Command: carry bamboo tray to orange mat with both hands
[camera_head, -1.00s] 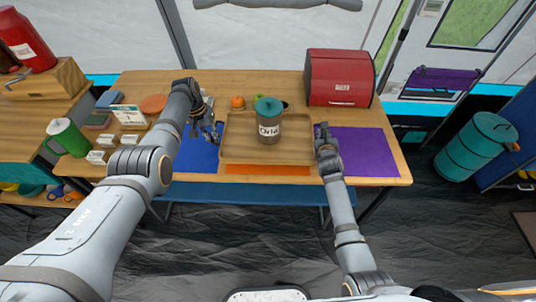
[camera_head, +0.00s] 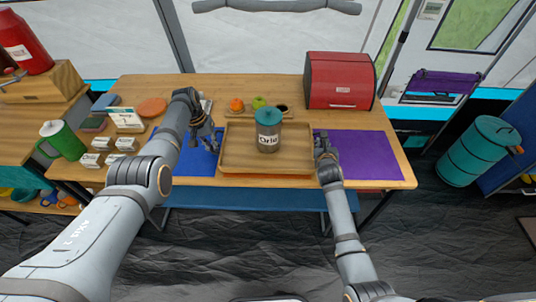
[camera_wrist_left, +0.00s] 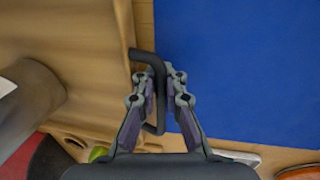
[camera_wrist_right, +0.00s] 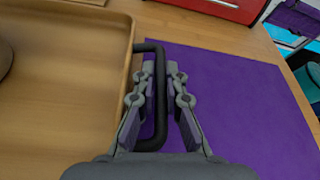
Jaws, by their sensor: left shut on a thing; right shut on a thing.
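The bamboo tray (camera_head: 238,160) is over the orange mat (camera_head: 265,177), of which only a thin strip shows at the tray's front edge. Whether the tray touches the mat I cannot tell. A grey jar with a teal lid (camera_head: 268,137) stands upright on the tray. My left gripper (camera_head: 213,143) is at the tray's left side, shut on its dark handle, seen in the left wrist view (camera_wrist_left: 158,90). My right gripper (camera_head: 324,147) is at the right side, shut on the other dark handle, seen in the right wrist view (camera_wrist_right: 160,95).
A blue mat (camera_head: 198,164) lies left of the tray and a purple mat (camera_head: 368,155) lies right. A red bread box (camera_head: 340,82) stands at the back right. Fruit (camera_head: 237,104) and a dark cup (camera_head: 282,108) are behind the tray. Small card-like items (camera_head: 92,160) are at left.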

